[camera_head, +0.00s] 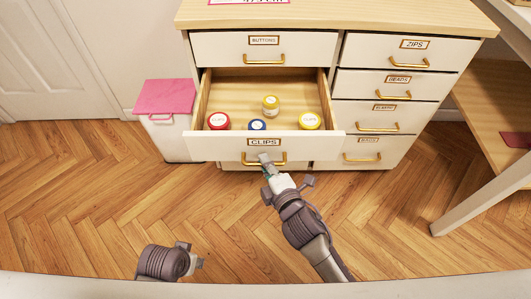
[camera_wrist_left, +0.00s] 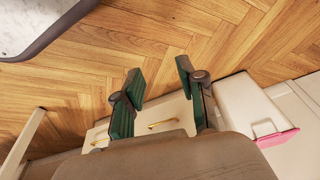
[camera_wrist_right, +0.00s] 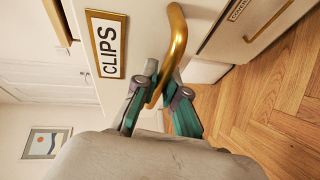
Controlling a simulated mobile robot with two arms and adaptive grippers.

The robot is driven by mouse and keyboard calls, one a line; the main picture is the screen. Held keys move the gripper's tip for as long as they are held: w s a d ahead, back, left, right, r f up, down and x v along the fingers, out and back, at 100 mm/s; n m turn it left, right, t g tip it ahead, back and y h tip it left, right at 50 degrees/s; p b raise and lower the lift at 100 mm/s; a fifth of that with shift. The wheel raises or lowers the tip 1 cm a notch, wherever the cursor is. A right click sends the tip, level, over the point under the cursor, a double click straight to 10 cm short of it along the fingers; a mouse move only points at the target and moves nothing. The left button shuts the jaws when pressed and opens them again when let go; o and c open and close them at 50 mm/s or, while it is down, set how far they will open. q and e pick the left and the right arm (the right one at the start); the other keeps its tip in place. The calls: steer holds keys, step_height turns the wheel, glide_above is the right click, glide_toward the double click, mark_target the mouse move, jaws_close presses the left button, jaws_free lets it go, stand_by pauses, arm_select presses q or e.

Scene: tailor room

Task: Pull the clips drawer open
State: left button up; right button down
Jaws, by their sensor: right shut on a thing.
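The clips drawer (camera_head: 223,146) stands pulled out from the white cabinet, with its wooden inside showing. Its CLIPS label (camera_head: 264,142) also shows in the right wrist view (camera_wrist_right: 106,45). My right gripper (camera_head: 266,160) is at the drawer's front, shut on the brass handle (camera_wrist_right: 176,50). Jars with red, blue and yellow lids stand in the drawer, among them a red-lidded one (camera_head: 219,121) and a yellow-lidded one (camera_head: 310,121). My left gripper (camera_wrist_left: 158,85) is open and empty, low over the floor and away from the cabinet.
A closed buttons drawer (camera_head: 225,47) is above the open one. Closed drawers, with the zips drawer (camera_head: 375,50) on top, fill the right column. A pink-lidded white bin (camera_head: 164,97) stands left of the cabinet. A wooden table (camera_head: 487,105) is at the right. Floor in front is clear.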

arm_select(q)
steer(key=shift+s+f, duration=0.2)
steer(key=shift+f, duration=0.2)
arm_select(e)
steer(key=shift+s, duration=0.35)
steer(key=c, duration=1.2)
jaws_free()
steer(key=v, duration=1.2)
